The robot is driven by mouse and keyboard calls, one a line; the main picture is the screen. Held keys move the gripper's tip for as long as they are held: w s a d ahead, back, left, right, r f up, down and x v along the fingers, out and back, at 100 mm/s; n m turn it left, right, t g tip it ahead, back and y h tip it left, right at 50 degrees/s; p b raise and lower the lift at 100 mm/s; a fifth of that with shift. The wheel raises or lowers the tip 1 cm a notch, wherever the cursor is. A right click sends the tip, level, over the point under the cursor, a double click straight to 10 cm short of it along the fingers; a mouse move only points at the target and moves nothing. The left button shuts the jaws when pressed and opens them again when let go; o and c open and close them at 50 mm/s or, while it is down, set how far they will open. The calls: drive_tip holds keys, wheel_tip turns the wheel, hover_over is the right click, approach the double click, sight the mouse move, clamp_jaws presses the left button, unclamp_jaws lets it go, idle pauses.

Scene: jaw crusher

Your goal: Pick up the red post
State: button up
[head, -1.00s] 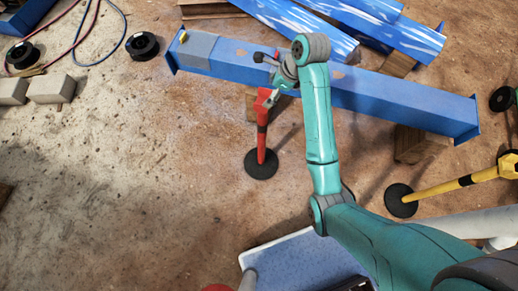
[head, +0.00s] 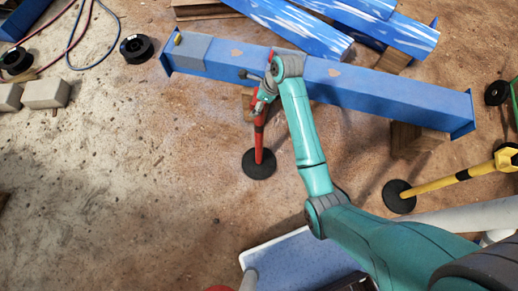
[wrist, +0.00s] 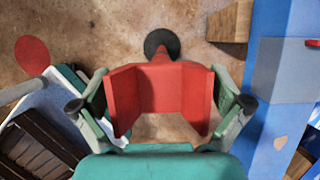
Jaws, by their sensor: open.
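The red post (head: 259,140) stands upright on a round black base (head: 258,164), in front of the blue beam. In the wrist view its U-shaped red head (wrist: 160,90) fills the middle, with the black base (wrist: 161,43) beyond it. My gripper (head: 264,95) is at the top of the post, partly hidden by my wrist. In the wrist view my gripper (wrist: 163,105) is open, with one finger on each side of the red head. I cannot tell whether either finger touches it.
A long blue beam (head: 390,97) on wooden blocks (head: 412,140) lies close behind the post. A yellow post (head: 450,183) stands at the right. Black spools (head: 139,48) and pale blocks (head: 46,93) lie at the left. The floor left of the post is clear.

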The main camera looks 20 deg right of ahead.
drive_tip(key=shift+f, duration=0.25)
drive_tip(key=c, duration=1.7)
drive_tip(key=shift+o, duration=0.2)
